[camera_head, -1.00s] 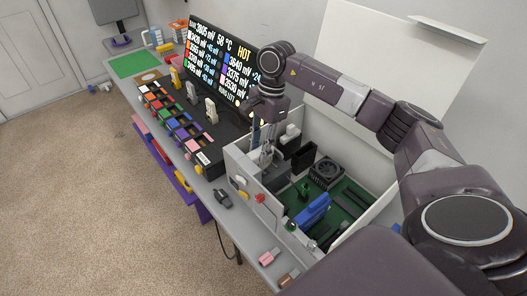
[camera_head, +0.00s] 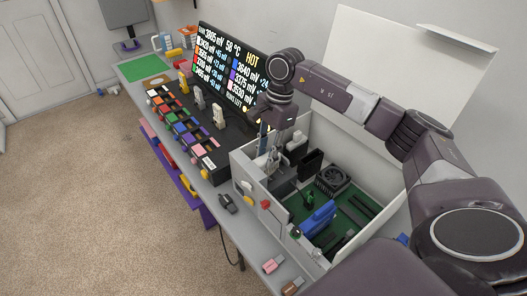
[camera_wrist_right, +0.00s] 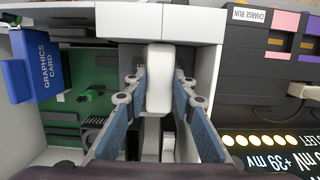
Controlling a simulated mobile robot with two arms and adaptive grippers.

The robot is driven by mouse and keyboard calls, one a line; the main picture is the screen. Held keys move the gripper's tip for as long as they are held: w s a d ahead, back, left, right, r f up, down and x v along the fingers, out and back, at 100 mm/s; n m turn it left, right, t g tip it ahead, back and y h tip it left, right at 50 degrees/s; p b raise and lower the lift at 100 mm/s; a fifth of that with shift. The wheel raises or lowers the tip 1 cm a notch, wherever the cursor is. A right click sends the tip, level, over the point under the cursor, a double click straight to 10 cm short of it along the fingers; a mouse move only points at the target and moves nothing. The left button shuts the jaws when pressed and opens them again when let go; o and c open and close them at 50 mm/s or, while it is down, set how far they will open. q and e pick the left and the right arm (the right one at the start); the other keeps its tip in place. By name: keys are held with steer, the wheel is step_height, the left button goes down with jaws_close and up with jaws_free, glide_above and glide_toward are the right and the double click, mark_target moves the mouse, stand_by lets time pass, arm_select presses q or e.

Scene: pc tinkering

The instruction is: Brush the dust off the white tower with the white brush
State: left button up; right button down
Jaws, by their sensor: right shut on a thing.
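The white tower (camera_head: 250,185) is a white computer case lying open on the bench, with its inside facing up. My right gripper (camera_head: 273,152) points down into the case's far-left corner. Its blue-padded fingers also show in the right wrist view (camera_wrist_right: 159,88), on both sides of a white block, which appears to be the white brush (camera_wrist_right: 159,75). The gripper is shut on it. Bristles cannot be made out, and the brush is mostly hidden by the fingers in the head view. I cannot tell whether it touches the case. No dust is clearly visible. My left gripper is not in view.
Inside the case are a blue graphics card (camera_head: 318,218), a black fan (camera_head: 332,179) and a green board (camera_wrist_right: 95,75). A raised white panel (camera_head: 400,75) stands behind. A display (camera_head: 232,70) and a rack of coloured blocks (camera_head: 182,127) lie left. Plugs (camera_head: 228,203) sit by the front edge.

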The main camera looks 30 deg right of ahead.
steer(key=shift+s+d, duration=0.1)
steer(key=shift+s, duration=1.05)
steer(key=shift+w, duration=0.2)
steer(key=shift+w+a+f+b, duration=0.15)
steer(key=shift+w+b, duration=0.3)
steer(key=shift+w, duration=1.35)
steer(key=shift+s, duration=0.1)
steer(key=shift+s, duration=1.95)
steer(key=shift+w, duration=0.1)
steer(key=shift+w+r, duration=0.15)
steer(key=shift+w, duration=0.9)
steer(key=shift+w+r, duration=0.1)
steer(key=shift+w, duration=0.9)
